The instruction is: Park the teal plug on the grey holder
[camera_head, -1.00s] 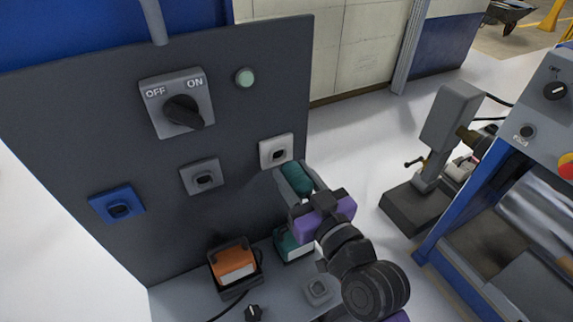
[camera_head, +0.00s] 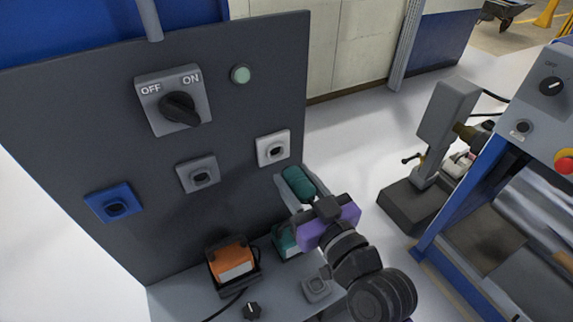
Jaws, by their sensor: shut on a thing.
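The teal plug (camera_head: 298,183) is held between the light grey fingers of my gripper (camera_head: 296,188), which is shut on it. They are in front of the panel's lower right edge, just below and right of the white socket (camera_head: 273,148), and look apart from it. A grey holder (camera_head: 317,287) with a raised square middle sits on the grey ledge below my gripper, left of my arm, and looks empty. A similar grey socket (camera_head: 198,175) is on the panel, left of the white one. The plug's front end is not clearly visible.
The dark panel (camera_head: 70,140) also carries a blue socket (camera_head: 114,204), an OFF/ON switch (camera_head: 173,99) and a green lamp (camera_head: 240,74). On the ledge (camera_head: 185,305) are an orange box (camera_head: 231,258), a teal box (camera_head: 285,240) partly behind my arm, and a black knob (camera_head: 252,310).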

